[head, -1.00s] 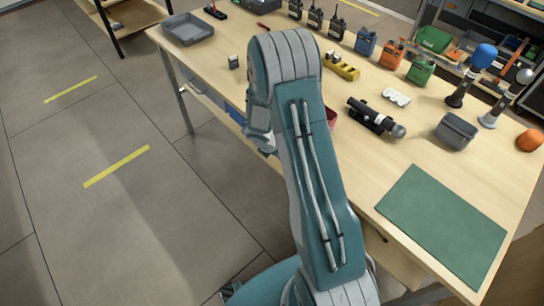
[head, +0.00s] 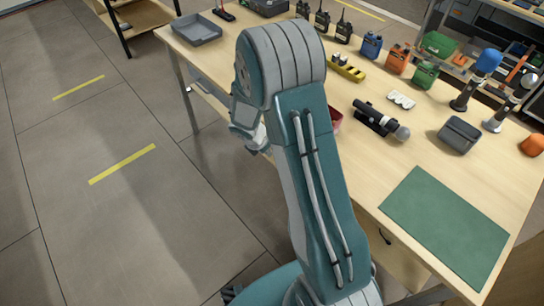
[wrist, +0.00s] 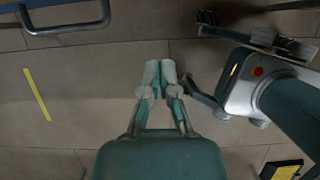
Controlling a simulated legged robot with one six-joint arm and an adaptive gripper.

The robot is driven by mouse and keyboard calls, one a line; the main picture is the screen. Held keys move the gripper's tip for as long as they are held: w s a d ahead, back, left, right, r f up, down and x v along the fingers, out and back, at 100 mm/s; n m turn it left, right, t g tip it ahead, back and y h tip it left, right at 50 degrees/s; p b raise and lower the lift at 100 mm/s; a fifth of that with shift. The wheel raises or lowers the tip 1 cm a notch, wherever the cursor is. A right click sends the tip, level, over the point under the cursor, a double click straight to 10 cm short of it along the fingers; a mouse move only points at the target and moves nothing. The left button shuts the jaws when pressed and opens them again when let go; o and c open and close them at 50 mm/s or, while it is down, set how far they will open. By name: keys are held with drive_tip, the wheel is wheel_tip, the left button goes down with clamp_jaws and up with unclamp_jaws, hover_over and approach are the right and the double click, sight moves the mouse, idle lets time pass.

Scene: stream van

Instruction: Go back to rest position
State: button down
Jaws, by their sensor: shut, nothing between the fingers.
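My gripper (wrist: 160,82) shows in the wrist view with its two fingertips together. It is shut and empty, and points down over the bare tiled floor. In the head view my arm is folded upright in front of the workbench (head: 365,200), and its bent elbow stands before the bench's left part. The fingers are hidden behind my arm in the head view.
On the bench are a green mat (head: 445,226), a microphone (head: 382,122) on a holder, a small grey bin (head: 459,135), a grey tray (head: 197,29) and several radios (head: 322,22). Open floor (head: 110,220) with yellow marks lies left of the bench.

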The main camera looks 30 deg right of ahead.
drive_tip(key=v, duration=0.3)
drive_tip(key=shift+d+r, duration=0.15)
drive_tip(key=shift+d, duration=0.05)
drive_tip(key=shift+a, duration=0.15)
drive_tip(key=s+a+r+m+t+y, duration=0.1)
drive_tip(key=s+r+m, duration=0.35)
drive_tip(key=r, duration=0.45)
drive_tip(key=s+a+r+m+t, duration=0.1)
drive_tip(key=s+r+m, duration=0.2)
drive_tip(key=r+m, duration=0.45)
drive_tip(key=s+a+r+m+t+y, duration=0.1)
drive_tip(key=s+a+r+m, duration=0.1)
drive_tip(key=s+r+m, duration=0.2)
drive_tip(key=s+a+r+m+t+y, duration=0.1)
drive_tip(key=s+r+m, duration=0.4)
drive_tip(key=s, duration=0.6)
drive_tip(key=a+r+y, duration=0.1)
drive_tip(key=a, duration=0.1)
drive_tip(key=shift+s+a+r, duration=0.25)
drive_tip(key=shift+s+r, duration=0.1)
